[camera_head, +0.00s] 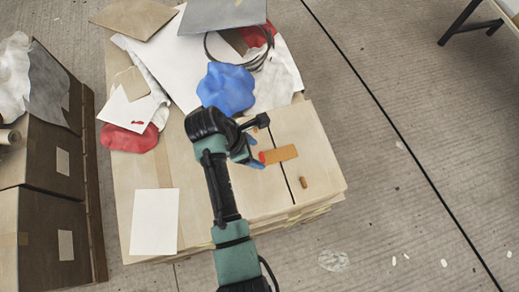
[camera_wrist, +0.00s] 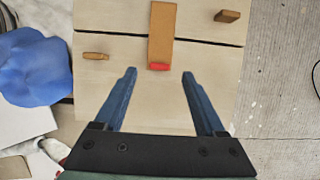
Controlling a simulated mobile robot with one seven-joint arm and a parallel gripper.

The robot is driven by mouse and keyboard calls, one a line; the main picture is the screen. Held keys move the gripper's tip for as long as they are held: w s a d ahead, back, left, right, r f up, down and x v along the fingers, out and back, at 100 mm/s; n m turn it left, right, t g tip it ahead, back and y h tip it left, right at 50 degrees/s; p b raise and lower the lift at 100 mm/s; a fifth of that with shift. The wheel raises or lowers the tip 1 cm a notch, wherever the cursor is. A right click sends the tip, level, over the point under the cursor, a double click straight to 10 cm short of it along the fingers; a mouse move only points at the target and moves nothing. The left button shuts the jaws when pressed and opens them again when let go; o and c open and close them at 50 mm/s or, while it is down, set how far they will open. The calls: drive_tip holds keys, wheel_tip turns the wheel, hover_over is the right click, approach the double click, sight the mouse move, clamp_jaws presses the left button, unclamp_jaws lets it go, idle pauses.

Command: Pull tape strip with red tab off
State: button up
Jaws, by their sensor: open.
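The tape strip (camera_head: 281,153) is orange-brown and lies flat across the dark seam of a pale box top (camera_head: 325,165). In the wrist view the strip (camera_wrist: 161,32) runs up from its red tab (camera_wrist: 159,67), at the near end. The tab (camera_head: 262,157) also shows in the head view, at the strip's left end. My gripper (camera_wrist: 159,75) is open and empty. Its two blue fingers stand apart, with the tab between and just beyond their tips in the picture. The gap in height cannot be told. In the head view my arm partly hides the gripper.
Small brown blocks (camera_wrist: 96,56) (camera_wrist: 227,16) lie on either side of the strip. A crumpled blue sheet (camera_head: 227,88), a coiled cable (camera_head: 238,49) and a white sheet (camera_head: 154,221) lie on the boxes. Brown boxes (camera_head: 45,150) stand left. Open floor is right.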

sight(262, 156)
drive_tip(key=shift+x, duration=1.95)
drive_tip(key=shift+c, duration=0.3)
clamp_jaws()
